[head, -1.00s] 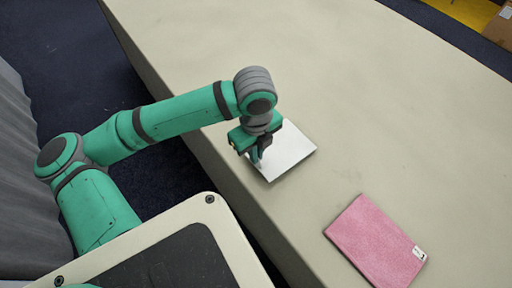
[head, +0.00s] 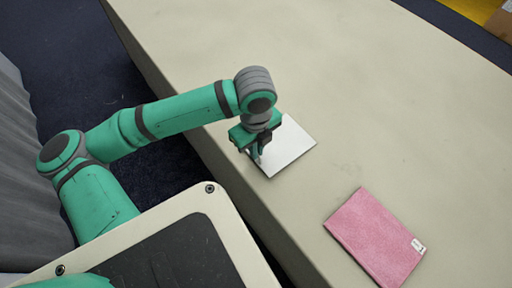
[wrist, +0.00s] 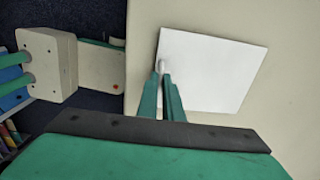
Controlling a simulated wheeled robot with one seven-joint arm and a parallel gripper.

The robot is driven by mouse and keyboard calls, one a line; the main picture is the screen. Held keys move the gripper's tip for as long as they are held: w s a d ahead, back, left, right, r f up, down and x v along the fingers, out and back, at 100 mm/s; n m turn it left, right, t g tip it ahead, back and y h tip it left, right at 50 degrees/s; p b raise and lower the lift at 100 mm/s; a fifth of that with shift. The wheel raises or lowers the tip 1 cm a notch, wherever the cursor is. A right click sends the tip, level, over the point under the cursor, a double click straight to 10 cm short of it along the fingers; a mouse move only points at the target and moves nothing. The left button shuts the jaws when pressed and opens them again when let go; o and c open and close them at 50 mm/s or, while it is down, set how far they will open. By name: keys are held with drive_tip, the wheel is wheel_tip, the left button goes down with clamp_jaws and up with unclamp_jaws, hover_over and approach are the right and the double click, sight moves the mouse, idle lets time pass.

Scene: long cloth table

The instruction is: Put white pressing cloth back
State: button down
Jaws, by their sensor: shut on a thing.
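The white pressing cloth (head: 291,149) is a flat white square near the table's front edge. It also shows in the wrist view (wrist: 215,72), where its left edge is between my fingertips. My gripper (head: 258,158) is above the cloth's near left side and shut on that edge; it also shows in the wrist view (wrist: 161,75). The fingers are close together in the wrist view. In the head view the gripper body hides part of the cloth. I cannot tell whether the cloth is resting on the table or slightly raised.
A folded pink cloth (head: 375,238) with a small white tag lies on the table to the right of the white cloth. The long beige table (head: 400,110) is clear beyond both. Its front edge runs close to my gripper, with dark floor (head: 60,60) below.

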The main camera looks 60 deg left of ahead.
drive_tip(key=shift+f, duration=1)
drive_tip(key=c, duration=1.8)
unclamp_jaws()
drive_tip(key=shift+c, duration=0.2)
drive_tip(key=shift+r, duration=0.15)
wheel_tip(320, 180, up, 10)
drive_tip(key=shift+f, duration=0.15)
drive_tip(key=shift+r, duration=0.45)
